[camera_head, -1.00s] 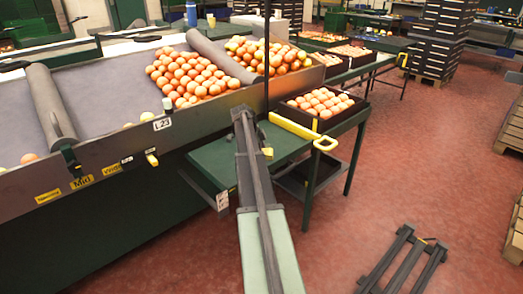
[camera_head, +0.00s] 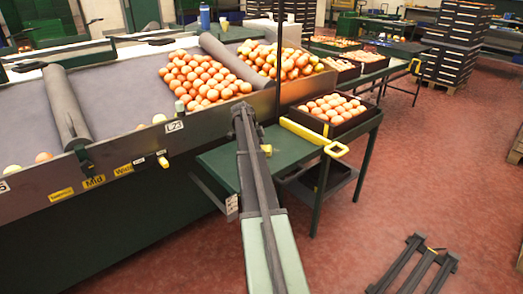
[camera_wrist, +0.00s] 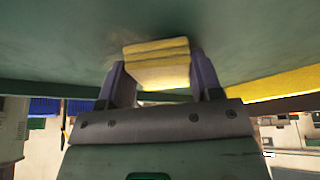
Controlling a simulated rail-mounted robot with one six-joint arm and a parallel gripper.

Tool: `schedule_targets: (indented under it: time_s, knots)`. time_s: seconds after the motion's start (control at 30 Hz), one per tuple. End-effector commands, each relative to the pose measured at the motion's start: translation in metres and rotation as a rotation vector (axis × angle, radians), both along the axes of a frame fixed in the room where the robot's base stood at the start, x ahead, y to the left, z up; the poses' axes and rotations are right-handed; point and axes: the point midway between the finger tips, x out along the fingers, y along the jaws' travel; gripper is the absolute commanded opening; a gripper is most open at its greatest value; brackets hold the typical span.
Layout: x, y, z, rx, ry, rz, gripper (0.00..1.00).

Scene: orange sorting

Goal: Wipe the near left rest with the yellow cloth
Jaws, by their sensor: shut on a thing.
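In the wrist view, my gripper (camera_wrist: 160,80) is shut on the folded yellow cloth (camera_wrist: 158,65), a thick pad held between its two fingers. The cloth's far side lies at or close to a broad dark green surface (camera_wrist: 60,45); I cannot tell whether they touch. In the head view my arm reaches toward the green table (camera_head: 225,165) beside the conveyor. A small yellow patch shows by its far end, too small to identify. I cannot make out which part is the near left rest.
The conveyor side wall (camera_head: 215,122) runs along the left. A dark slatted frame (camera_head: 415,268) lies on the open red floor (camera_head: 430,180).

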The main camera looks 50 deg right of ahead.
Motion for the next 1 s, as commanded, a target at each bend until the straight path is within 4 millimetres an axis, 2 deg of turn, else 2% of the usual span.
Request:
schedule_targets:
  time_s: [0.17,0.43,0.63,0.83,1.0]
  knots:
    - [0.005,-0.001,-0.001,0.000,0.000,0.000,0.40]
    - [0.034,-0.005,-0.003,0.001,0.000,0.002,0.40]
    - [0.035,-0.003,-0.003,0.001,-0.001,0.001,0.40]
    - [0.037,0.013,-0.001,0.001,-0.001,0.001,0.40]
    - [0.038,0.016,-0.001,0.000,0.000,0.000,0.40]
